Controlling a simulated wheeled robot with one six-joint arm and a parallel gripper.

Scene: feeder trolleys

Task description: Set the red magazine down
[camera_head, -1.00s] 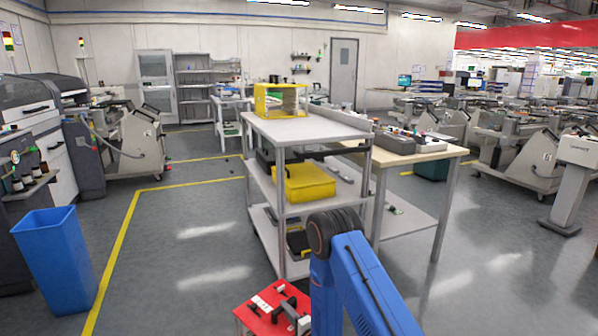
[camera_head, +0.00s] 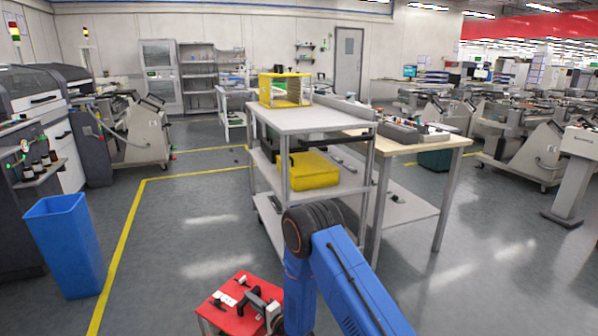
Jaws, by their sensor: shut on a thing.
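The red magazine (camera_head: 222,317) hangs at the bottom of the view, low in front of the trolley. Its red top has white labels, and its lower part is cut off by the frame edge. My gripper (camera_head: 246,301) is on top of it, shut on it. My blue arm hides part of the right side, and the fingertips are hard to make out. A grey trolley (camera_head: 297,119) stands beyond the magazine. A yellow open-sided magazine (camera_head: 264,91) sits on its top shelf, and a yellow bin (camera_head: 313,171) is on its middle shelf.
A blue waste bin (camera_head: 66,245) stands at left, beside the yellow floor line (camera_head: 122,249). A wooden-topped workbench (camera_head: 437,147) adjoins the trolley on the right. The trolley's top has bare room in front of the yellow magazine. Open floor lies left of the trolley.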

